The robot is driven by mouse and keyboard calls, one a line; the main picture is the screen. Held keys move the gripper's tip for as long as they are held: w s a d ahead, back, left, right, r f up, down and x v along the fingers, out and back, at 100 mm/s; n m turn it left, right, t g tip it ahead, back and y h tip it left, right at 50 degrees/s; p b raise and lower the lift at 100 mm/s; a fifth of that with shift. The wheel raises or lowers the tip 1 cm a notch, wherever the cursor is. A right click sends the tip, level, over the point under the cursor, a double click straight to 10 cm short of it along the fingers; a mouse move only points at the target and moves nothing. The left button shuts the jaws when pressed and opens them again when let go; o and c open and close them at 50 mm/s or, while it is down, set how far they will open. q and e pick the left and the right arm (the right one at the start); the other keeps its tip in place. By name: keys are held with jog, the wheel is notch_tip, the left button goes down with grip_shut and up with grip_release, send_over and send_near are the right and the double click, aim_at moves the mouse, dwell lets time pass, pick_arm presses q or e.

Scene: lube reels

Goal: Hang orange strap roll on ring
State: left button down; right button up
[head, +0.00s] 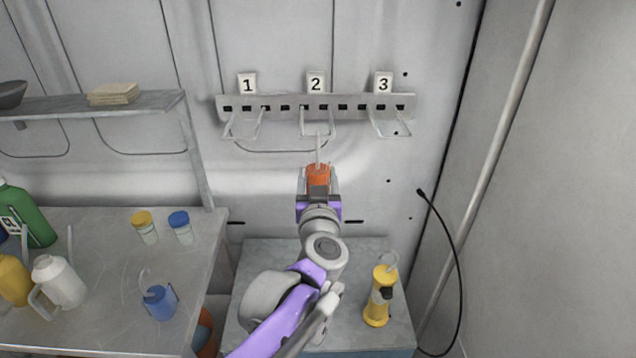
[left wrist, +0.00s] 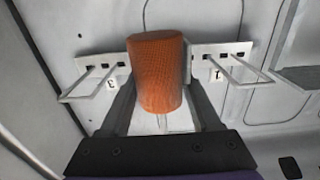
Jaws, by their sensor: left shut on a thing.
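The orange strap roll (head: 318,176) is in my left gripper (head: 318,188), which is shut on it. A thin pale loop rises from the roll's top toward the wire ring (head: 318,130) under label 2. I cannot tell whether the loop touches that ring. In the left wrist view, the orange roll (left wrist: 157,72) stands between the two dark fingers of my left gripper (left wrist: 162,105) and hides the middle of the rail. My right gripper is not in view.
The wall rail (head: 290,106) also bears wire rings under label 1 (head: 247,83) and label 3 (head: 383,82). Below are a yellow roll with a loop (head: 377,300), a blue one (head: 160,302), and a table (head: 100,322) with jars and bottles. A black cable (head: 458,250) hangs at right.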

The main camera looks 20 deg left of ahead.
pick_arm(q)
jog(key=shift+x, duration=1.45)
jog(key=w+f, duration=0.1)
jog(key=w, duration=0.1)
jog(key=w+a+f+b, duration=0.1)
jog(key=f, duration=0.1)
jog(key=shift+w, duration=0.4)
grip_release()
